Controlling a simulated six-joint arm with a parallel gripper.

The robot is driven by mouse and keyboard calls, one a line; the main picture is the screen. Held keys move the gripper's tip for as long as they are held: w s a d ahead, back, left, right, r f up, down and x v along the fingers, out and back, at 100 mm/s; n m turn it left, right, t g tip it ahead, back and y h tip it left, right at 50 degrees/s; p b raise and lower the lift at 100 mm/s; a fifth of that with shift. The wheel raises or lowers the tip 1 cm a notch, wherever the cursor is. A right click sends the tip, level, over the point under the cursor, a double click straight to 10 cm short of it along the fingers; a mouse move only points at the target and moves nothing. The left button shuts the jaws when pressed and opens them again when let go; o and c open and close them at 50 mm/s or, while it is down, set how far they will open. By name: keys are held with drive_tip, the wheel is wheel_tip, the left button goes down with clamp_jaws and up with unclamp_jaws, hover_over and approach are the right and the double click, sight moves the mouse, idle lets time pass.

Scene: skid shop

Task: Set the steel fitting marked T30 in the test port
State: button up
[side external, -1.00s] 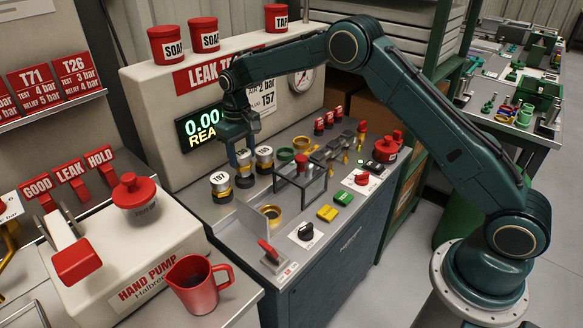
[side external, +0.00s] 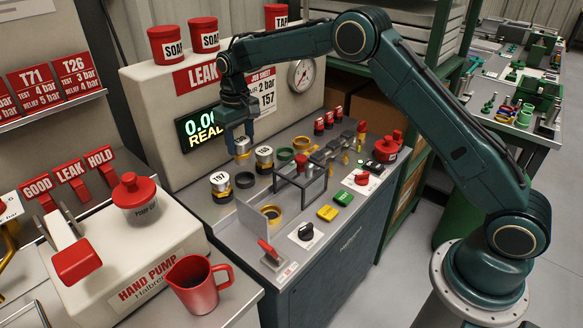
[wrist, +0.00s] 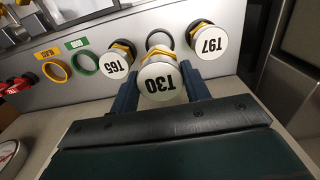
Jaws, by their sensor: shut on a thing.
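The steel fitting marked T30 (wrist: 160,78) has a round white top and a yellow band. My gripper (wrist: 162,88) is shut on it, with one finger on each side. In the side external view my gripper (side external: 240,148) holds the fitting (side external: 243,150) above the bench, in front of the green display. A dark ring (side external: 244,180) lies on the bench below it. A brass ring (side external: 272,214) beside a clear panel may be the test port; I cannot tell for sure.
Fittings T97 (wrist: 208,38) and T65 (wrist: 114,65) stand on either side of the held one. Green (wrist: 83,62) and yellow (wrist: 57,69) rings lie beyond T65. A clear-sided frame (side external: 300,185) and a red lever (side external: 270,251) stand near the brass ring.

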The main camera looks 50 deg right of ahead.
drive_tip(key=shift+s, duration=0.1)
drive_tip(key=shift+s+a, duration=0.35)
drive_tip(key=shift+s, duration=0.5)
drive_tip(key=s+a, duration=0.2)
drive_tip(key=s, duration=0.8)
drive_tip(key=shift+s+f, duration=0.25)
drive_tip(key=shift+s, duration=0.05)
drive_tip(key=shift+f, duration=0.2)
drive_tip(key=shift+f, duration=2.55)
drive_tip(key=shift+f, duration=2.15)
idle(0.8)
